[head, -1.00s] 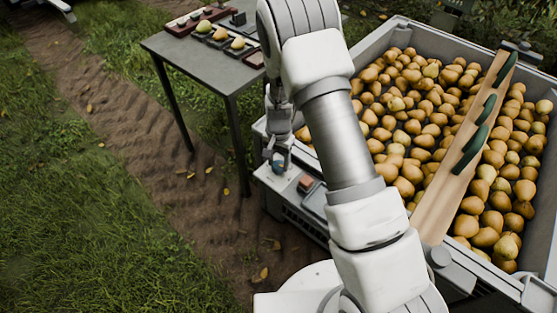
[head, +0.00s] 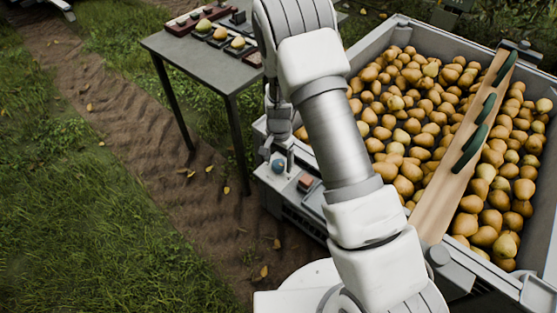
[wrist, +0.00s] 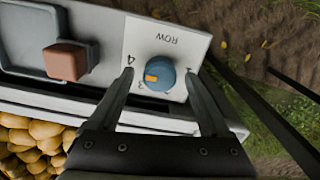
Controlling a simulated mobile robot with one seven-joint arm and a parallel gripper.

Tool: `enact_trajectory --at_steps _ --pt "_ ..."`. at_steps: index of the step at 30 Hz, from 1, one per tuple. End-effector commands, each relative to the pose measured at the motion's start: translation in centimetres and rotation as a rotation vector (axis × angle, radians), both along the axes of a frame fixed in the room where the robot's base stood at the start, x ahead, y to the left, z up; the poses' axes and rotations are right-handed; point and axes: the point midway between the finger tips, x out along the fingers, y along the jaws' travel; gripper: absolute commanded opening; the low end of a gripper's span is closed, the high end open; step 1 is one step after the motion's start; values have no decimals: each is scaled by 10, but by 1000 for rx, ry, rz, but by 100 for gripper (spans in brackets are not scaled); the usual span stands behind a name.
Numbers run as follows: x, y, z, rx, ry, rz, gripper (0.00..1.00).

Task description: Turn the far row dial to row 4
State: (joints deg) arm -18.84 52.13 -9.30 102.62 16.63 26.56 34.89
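The row dial is a round blue knob (wrist: 160,74) with an orange pointer, on a white plate (wrist: 187,45) marked ROW, which appears upside down in the wrist view. The pointer faces lower left, roughly toward the 3; the 4 is farther up on the left. My gripper (wrist: 159,72) is open, with one fingertip on each side of the knob and visible gaps between. In the head view the blue knob (head: 278,166) shows just below my gripper (head: 277,151). Whether the fingertips are level with the knob or above it is hard to tell.
A reddish-brown block or button (wrist: 66,62) sits in a grey recess beside the plate. A large grey bin (head: 362,58) of pears, with a wooden divider (head: 455,160), stands to the right. A grey table (head: 200,58) with pears on small trays stands behind.

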Motion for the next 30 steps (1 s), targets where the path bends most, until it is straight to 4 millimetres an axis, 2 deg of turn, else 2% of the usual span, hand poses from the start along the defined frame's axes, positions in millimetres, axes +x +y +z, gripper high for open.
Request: enact_trajectory --at_steps 8,11,14,24,30 --pt "0 0 1 0 0 1 82" --pt "0 0 8 0 -1 2 82" --pt "1 0 23 0 -2 2 82" --pt "1 0 106 1 -4 2 82" --pt "1 0 148 1 -3 1 82"
